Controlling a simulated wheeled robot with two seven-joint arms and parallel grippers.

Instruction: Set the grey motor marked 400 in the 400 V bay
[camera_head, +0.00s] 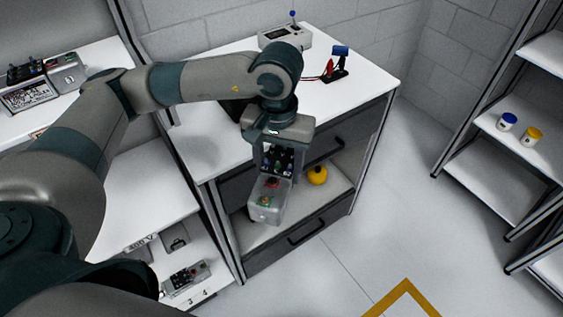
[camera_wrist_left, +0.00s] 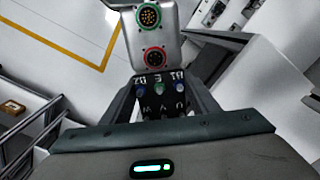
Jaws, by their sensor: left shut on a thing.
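The grey motor (camera_head: 266,203) is held in the air in front of the white-topped cabinet. It has a black terminal block with studs and two round sockets, one green-ringed and one red-ringed. It also shows in the left wrist view (camera_wrist_left: 155,38), where the terminal block sits between the jaws. No 400 marking is readable on it. My left gripper (camera_head: 278,160) points down and is shut on the motor; it shows in the wrist view too (camera_wrist_left: 158,105). I cannot pick out the 400 V bay; labels on the lower left shelf (camera_head: 140,243) are too small to read surely. My right gripper is not in view.
A yellow round object (camera_head: 317,174) lies in the cabinet's open compartment, close right of the motor. A grey meter box (camera_head: 285,36) and a small red-and-blue device (camera_head: 336,64) stand on top. Another grey unit (camera_head: 65,72) is on the upper left shelf. The floor at right is clear.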

